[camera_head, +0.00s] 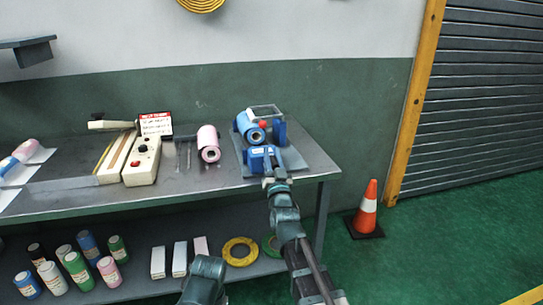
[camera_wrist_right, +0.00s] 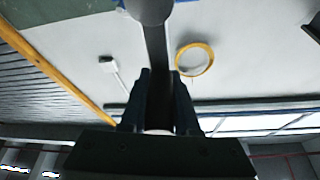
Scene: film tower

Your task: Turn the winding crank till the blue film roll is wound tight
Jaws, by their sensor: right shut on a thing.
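The blue film roll (camera_head: 248,127) sits on the winder at the right end of the bench, its round end facing me. A blue block (camera_head: 260,159) of the winder is in front of it. My right gripper (camera_head: 275,181) is at the winder's front, below this block. In the right wrist view my right gripper (camera_wrist_right: 159,105) is shut on the grey winding crank (camera_wrist_right: 156,48), whose bar runs up from between the fingers to a rounded end. The head view hides most of the crank behind my gripper. My left gripper is not in view.
A pink roll (camera_head: 208,143) and a cream control box (camera_head: 142,160) stand left of the winder on the bench (camera_head: 230,184). Bottles and rolls fill the lower shelf (camera_head: 140,285). An orange cone (camera_head: 367,207) stands on the floor to the right, where the floor is otherwise clear.

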